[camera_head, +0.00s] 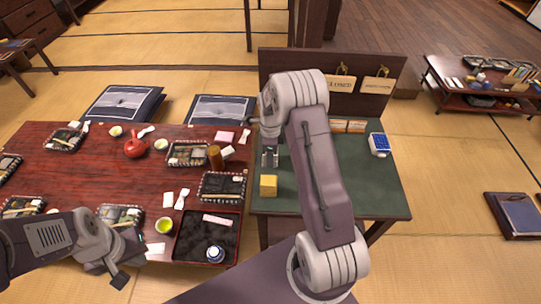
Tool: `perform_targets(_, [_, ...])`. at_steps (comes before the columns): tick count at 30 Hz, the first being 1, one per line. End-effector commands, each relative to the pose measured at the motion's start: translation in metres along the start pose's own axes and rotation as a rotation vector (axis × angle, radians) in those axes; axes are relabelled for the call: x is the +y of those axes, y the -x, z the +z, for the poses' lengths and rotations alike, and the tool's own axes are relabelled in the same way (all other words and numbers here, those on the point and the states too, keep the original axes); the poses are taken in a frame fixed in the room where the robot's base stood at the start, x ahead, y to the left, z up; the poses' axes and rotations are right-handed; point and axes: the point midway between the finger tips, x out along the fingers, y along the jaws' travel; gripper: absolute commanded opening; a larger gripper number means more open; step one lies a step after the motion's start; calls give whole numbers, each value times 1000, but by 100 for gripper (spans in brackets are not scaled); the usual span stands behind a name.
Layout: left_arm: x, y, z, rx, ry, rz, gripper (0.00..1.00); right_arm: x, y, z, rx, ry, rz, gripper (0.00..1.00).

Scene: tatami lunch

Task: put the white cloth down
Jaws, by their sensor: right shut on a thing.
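My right gripper (270,157) points down over the left part of the green-topped table (385,200), behind a yellow block (268,185). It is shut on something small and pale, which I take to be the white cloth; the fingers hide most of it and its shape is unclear. It looks to be above the tabletop, but I cannot tell whether it touches. My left gripper (108,273) is low at the left, by the front edge of the red lunch table (60,184). Its dark fingers look apart, with nothing seen between them.
A black tray (183,250) holds a blue-and-white cup (214,253). A blue-and-white box (379,144) sits at the green table's right. My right arm hides its middle.

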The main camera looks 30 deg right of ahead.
Motion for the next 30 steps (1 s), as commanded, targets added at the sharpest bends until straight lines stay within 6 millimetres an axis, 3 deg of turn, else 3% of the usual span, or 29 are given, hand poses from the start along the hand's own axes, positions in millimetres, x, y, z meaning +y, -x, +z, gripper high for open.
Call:
perform_targets(1, [0,-1,0,0,0,0,0,0,-1,0,0,0,0,5])
perform_targets(2, [0,-1,0,0,0,0,0,0,-1,0,0,0,0,40])
perform_targets(4, [0,0,0,0,0,0,0,0,-1,0,0,0,0,60])
perform_targets(13, [0,-2,0,0,0,0,0,0,-2,0,0,0,0,60])
perform_targets(16, [0,-15,2,0,0,0,0,0,-10,0,-1,0,-2,60])
perform_targets(18, [0,-5,1,-1,0,0,0,-1,14,0,-2,0,-5,60])
perform_targets(24, [0,-1,0,0,0,0,0,-2,61,-3,-1,0,-4,60])
perform_targets(30, [0,1,0,0,0,0,0,-1,86,-3,0,0,-1,60])
